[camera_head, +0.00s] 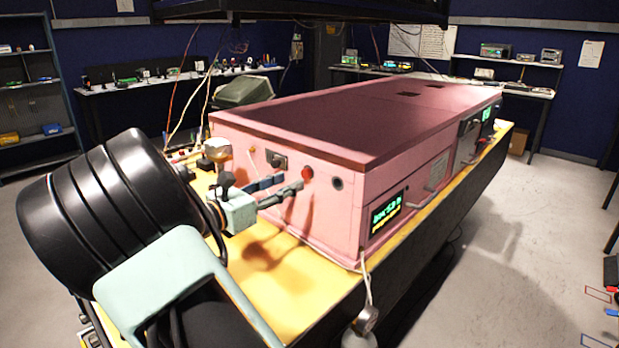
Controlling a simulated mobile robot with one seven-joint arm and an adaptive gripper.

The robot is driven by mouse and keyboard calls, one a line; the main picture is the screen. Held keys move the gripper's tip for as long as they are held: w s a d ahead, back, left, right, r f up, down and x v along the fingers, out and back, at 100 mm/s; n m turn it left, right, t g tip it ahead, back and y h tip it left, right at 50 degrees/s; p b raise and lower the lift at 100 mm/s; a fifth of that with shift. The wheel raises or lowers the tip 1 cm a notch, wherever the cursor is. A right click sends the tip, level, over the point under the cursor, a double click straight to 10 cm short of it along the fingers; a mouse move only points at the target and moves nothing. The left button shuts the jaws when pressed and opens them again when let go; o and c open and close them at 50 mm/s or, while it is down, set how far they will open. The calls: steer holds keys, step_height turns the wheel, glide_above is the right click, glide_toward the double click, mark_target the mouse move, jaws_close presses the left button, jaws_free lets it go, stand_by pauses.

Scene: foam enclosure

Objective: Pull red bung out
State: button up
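The red bung (307,172) is a small round red plug on the near end face of the pink box (345,215). It sits in the face, left of a dark round hole (337,184). My gripper (293,182) is in front of that face, its two dark fingers pointing right toward it. The fingers are apart with nothing seen between them. The fingertips are just left of and slightly below the bung in the picture. I cannot tell how much depth lies between them and the bung.
The pink box stands on a yellow-topped bench (295,300). A dark fitting (276,160) is on the same face, left of the bung. A green display (387,212) and handles are on the long side. A cable hangs at the front corner. Open floor lies to the right.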

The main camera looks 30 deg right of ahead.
mark_target(304, 175)
steer(key=shift+p+x, duration=0.3)
steer(key=shift+x, duration=2.25)
steer(key=shift+p, duration=0.55)
steer(key=shift+c, duration=0.4)
jaws_close()
steer(key=shift+a, duration=0.15)
steer(key=shift+p+v, duration=1.2)
steer(key=shift+v, duration=1.7)
